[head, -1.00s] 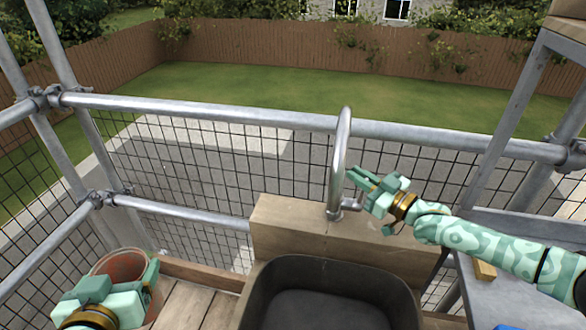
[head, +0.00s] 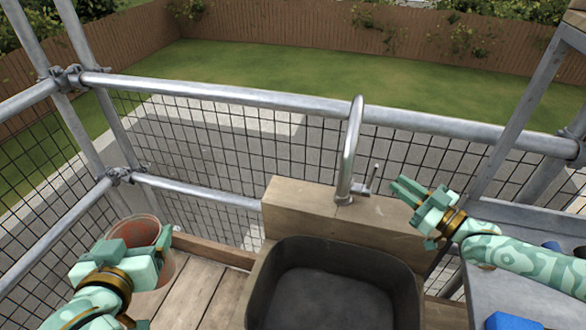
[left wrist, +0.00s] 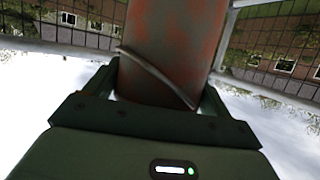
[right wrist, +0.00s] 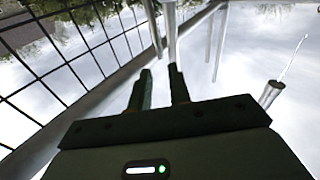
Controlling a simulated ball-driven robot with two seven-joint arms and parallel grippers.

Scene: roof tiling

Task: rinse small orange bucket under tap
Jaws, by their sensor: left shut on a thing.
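The small bucket (head: 168,283), faded orange with grey patches, is at the lower left of the head view, left of the sink. My left gripper (head: 158,248) is shut on it; the left wrist view shows the bucket (left wrist: 172,50) between the fingers, with a thin handle across it. Whether the bucket touches the deck is hidden. The curved metal tap (head: 348,150) stands on a wooden block behind the dark sink (head: 262,290). Its thin lever (head: 374,177) points up. My right gripper (head: 399,192) is empty, fingers slightly apart, just right of the lever.
Scaffold rails (head: 220,95) and wire mesh run behind the sink. Wooden decking (head: 195,290) lies left of it. A grey bench (head: 480,285) on the right carries a blue object (head: 512,321). The sink basin looks empty.

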